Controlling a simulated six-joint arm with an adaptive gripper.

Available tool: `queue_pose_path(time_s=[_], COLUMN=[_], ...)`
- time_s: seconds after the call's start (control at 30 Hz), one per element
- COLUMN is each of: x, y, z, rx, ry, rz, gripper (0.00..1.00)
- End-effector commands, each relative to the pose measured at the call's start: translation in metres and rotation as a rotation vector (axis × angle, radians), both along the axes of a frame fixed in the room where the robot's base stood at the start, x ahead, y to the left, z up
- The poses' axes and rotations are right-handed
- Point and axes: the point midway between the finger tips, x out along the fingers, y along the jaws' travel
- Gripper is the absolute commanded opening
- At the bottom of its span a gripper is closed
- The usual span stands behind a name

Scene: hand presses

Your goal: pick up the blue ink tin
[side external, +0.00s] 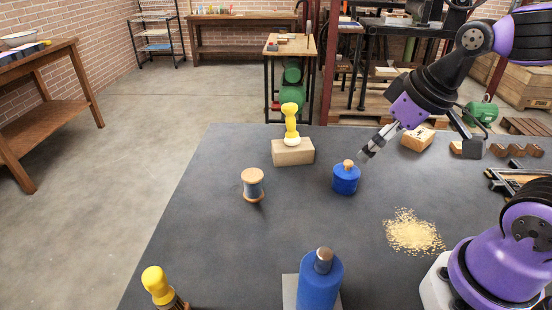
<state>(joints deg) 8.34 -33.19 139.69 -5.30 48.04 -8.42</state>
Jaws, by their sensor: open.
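A short blue tin (346,181) with a tan knob on top stands upright on the dark grey table (290,228), right of its middle in the side view; I take it as the blue ink tin. My gripper (365,156) is open and comes in slanted from the upper right, with its fingertips just above and right of the tin's knob. It appears empty. From this one view I cannot tell how far the fingertips are from the tin in depth.
A yellow-handled tool (291,125) stands on a wooden block (293,152) behind the tin. A thread spool (252,186) stands to the left. Another yellow-handled tool (156,284) is at front left. Grain-like crumbs (414,231) lie right. A wooden block (417,138) sits behind my gripper.

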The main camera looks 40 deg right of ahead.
Motion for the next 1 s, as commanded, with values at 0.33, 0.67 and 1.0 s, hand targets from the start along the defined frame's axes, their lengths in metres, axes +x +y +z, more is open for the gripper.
queue_pose_path(time_s=[0.33,0.67,1.0], x=[0.043,0.060,0.073], y=[-0.068,-0.070,-0.061], z=[-0.051,-0.093,-0.129], rx=[0.022,0.031,0.031], ry=[0.065,0.060,0.063], rz=[0.180,0.207,0.208], gripper=[1.00,1.00,1.00])
